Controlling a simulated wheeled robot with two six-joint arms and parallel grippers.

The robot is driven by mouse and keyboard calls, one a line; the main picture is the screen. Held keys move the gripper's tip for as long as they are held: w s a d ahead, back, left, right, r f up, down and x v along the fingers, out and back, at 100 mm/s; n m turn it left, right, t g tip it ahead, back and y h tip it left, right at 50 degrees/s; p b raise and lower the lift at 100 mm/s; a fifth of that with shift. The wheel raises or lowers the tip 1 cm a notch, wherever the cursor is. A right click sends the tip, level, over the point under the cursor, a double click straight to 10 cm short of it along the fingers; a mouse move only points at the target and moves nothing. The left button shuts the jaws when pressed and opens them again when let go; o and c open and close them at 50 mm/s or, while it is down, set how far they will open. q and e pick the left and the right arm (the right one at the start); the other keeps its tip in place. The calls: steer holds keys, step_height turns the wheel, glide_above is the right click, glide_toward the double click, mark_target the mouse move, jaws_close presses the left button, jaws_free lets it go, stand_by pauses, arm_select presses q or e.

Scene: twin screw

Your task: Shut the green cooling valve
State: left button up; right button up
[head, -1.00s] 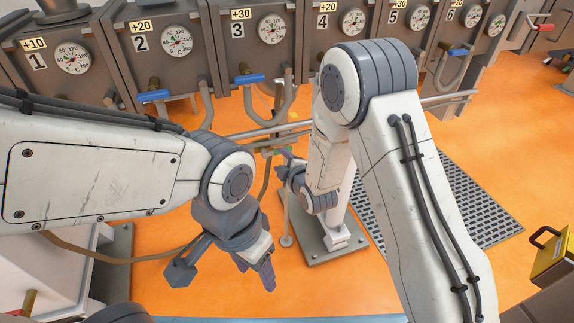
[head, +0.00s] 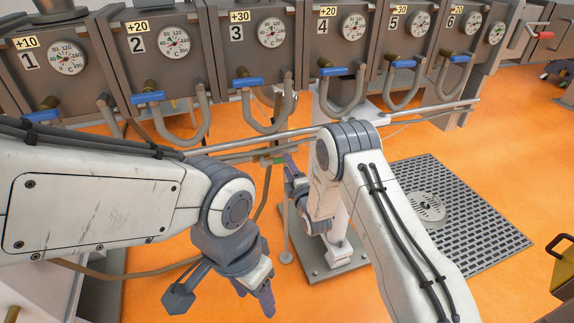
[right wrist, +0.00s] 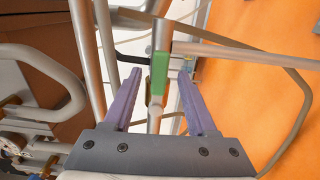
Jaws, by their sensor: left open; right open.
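The green valve handle (head: 272,160) is small in the head view, on the pipework below panel 3. In the right wrist view the green handle (right wrist: 158,73) stands upright in the picture, beside a vertical metal pipe. My right gripper (head: 289,168) is just right of the handle in the head view. In the right wrist view the open fingers of my right gripper (right wrist: 158,76) flank the handle, with gaps on both sides; I cannot tell how deep it sits between them. My left gripper (head: 264,294) is open and empty, low over the floor, away from the valve.
A row of grey numbered panels with gauges (head: 270,32) and blue-handled valves (head: 247,82) runs along the back. Horizontal pipes (head: 235,147) cross near the green handle. A floor grate (head: 480,235) lies at right. A yellow box (head: 562,262) stands at the right edge.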

steer(key=shift+x, duration=0.8)
jaws_close()
stand_by(0.9)
